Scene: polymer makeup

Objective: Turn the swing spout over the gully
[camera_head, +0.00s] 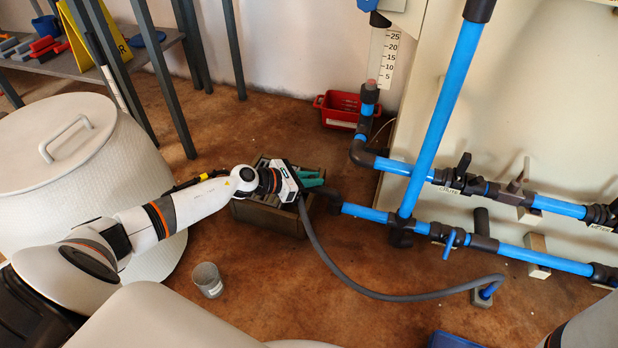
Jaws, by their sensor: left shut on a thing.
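My left gripper (311,180) reaches in from the left. Its teal fingers are shut at the dark elbow end of the swing spout (364,212), a short blue pipe running left from the lower pipework. The fingers and wrist partly hide the contact. The gully (268,220) appears to be the olive-brown box on the floor, below and left of the gripper. The spout's dark end lies at the box's right edge; I cannot tell whether its mouth is over the opening. My right gripper is not in view.
A grey hose (345,280) curves from beside the gripper to a floor fitting (486,292). A grey cup (207,280) stands on the floor. A red crate (341,108) sits by the wall. A large pale lidded tub (85,170) stands left. Blue pipework (440,120) fills the right.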

